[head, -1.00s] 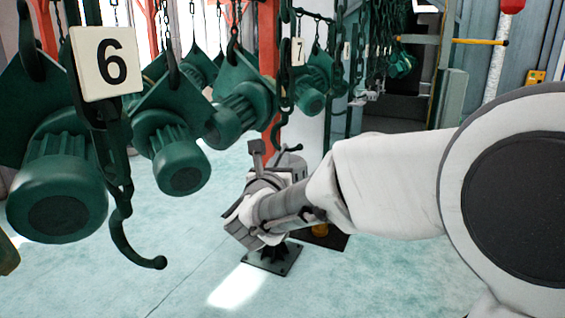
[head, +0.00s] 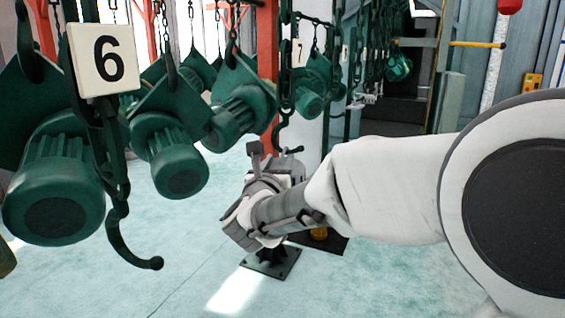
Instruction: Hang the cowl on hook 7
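The tag with a 7 (head: 297,53) hangs in the middle distance, partly behind dark chains. My gripper (head: 238,232) is low in the centre, pointing down and left, nearer to me than the 7 tag. Its fingers are too hidden and small to show whether they are open or shut. I cannot make out a cowl, in the gripper or elsewhere.
A large tag with a 6 (head: 103,60) and a long dark hook (head: 140,262) hang close on the left. Several green motor hoists (head: 178,165) hang on chains behind. A black stand plate (head: 271,264) is on the pale floor below my gripper. The floor in front is open.

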